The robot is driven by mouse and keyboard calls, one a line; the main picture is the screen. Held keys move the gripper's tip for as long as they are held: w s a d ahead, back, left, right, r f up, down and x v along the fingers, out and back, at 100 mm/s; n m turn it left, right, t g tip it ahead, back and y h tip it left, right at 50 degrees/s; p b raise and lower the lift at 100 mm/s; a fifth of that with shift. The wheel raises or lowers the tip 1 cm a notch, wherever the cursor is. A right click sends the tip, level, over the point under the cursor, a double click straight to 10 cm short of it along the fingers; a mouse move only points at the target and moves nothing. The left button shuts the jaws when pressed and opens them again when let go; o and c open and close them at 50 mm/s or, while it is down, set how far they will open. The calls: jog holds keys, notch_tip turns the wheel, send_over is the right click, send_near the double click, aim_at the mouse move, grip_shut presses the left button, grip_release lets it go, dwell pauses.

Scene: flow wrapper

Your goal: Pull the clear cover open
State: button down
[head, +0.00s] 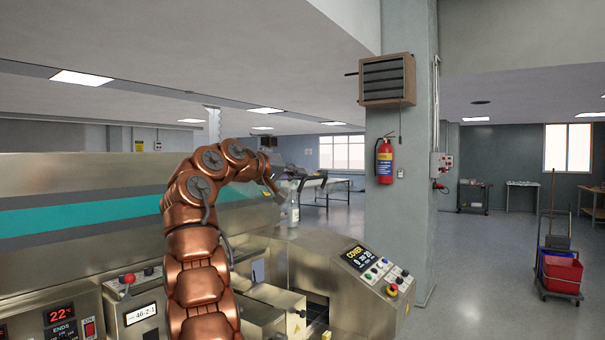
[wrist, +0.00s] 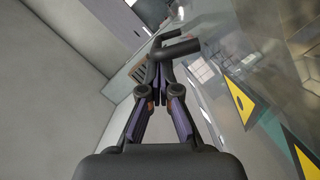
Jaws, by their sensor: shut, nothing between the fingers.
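The clear cover (wrist: 215,95) fills the right side of the wrist view as a see-through, reflective panel with yellow warning triangles on it. A dark tubular handle (wrist: 180,48) shows just beyond my fingertips. My gripper (wrist: 160,94) is shut and empty, its fingertips close together at the near end of the handle. I cannot tell whether they touch it. In the head view, my copper arm arches over the machine and its end is small and hard to make out; the cover's outline is not clear there.
The steel wrapper body (head: 90,240) stretches along the left and front. A control panel marked COVER (head: 362,258) stands right of my arm. A pillar (head: 420,180) and a red mop bucket (head: 562,273) are at right, with open floor between.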

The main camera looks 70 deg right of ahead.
jog(key=r+b, duration=0.1)
send_over(268, 192)
jog(key=shift+w+r, duration=0.1)
jog(key=shift+d, duration=0.1)
